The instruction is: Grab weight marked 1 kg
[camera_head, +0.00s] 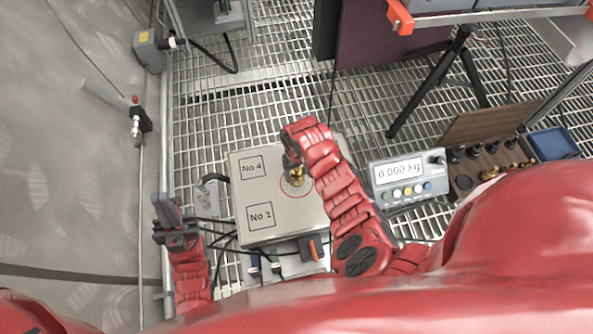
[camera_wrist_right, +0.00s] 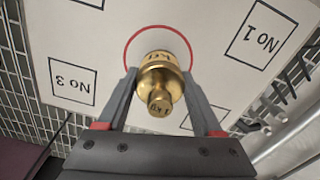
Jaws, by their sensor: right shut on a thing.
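A brass weight (camera_wrist_right: 160,82) with a knob on top stands inside the red circle on the white scale plate (camera_head: 240,200). Its knob reads "1 kg" in the right wrist view. The weight also shows in the head view (camera_head: 296,177), partly covered by my right arm. My right gripper (camera_wrist_right: 158,76) is shut on the weight, one finger on each side of its body. My left gripper (camera_head: 172,215) is at the left, off the plate and away from the weight; its fingers are too small to judge.
A display (camera_head: 408,178) to the right of the plate reads 0.000 kg. A wooden case (camera_head: 490,168) with several weights is further right, beside a blue tray (camera_head: 553,144). Black tripod legs (camera_head: 430,90) stand behind. Cables and a connector (camera_head: 210,190) lie left of the plate.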

